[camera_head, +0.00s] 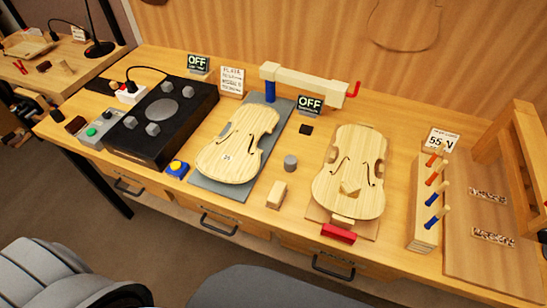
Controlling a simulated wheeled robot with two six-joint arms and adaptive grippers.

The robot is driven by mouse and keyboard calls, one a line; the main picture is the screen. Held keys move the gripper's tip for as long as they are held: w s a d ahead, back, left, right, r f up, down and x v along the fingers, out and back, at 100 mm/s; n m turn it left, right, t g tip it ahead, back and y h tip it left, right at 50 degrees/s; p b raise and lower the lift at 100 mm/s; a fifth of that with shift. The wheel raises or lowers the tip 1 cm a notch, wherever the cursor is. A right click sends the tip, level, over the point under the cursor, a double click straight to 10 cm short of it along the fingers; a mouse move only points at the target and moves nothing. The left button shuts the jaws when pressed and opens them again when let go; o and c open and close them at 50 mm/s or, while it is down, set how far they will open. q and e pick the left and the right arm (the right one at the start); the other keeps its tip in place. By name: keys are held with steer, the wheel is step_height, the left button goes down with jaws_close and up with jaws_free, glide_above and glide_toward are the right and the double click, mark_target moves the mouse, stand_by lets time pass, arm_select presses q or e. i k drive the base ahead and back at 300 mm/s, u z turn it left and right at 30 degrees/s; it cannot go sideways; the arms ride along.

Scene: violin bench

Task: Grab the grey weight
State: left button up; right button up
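A small grey cylinder (290,162), which looks like the grey weight, stands upright on the bench between the two violin bodies. It is apart from both, just behind a small pale wood block (277,195). Several grey blocks also sit on the black box (160,150) at the left, one of them near its front edge (152,129). Parts of my arms show along the bottom edge, but no gripper fingers are in view.
The left violin body (228,155) lies on a grey plate; the right one (350,185) has a red clamp piece (338,233) at its front. A clamp bar (310,84) stands behind. A rack of coloured-handled tools (426,215) is at right. Bench surface around the cylinder is mostly clear.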

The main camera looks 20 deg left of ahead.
mark_target(289, 161)
steer(key=u, duration=0.05)
steer(key=k, duration=1.1)
steer(key=z, duration=1.5)
steer(key=i, duration=0.65)
steer(key=u, duration=0.55)
steer(key=i, duration=0.8)
steer(key=u, duration=0.85)
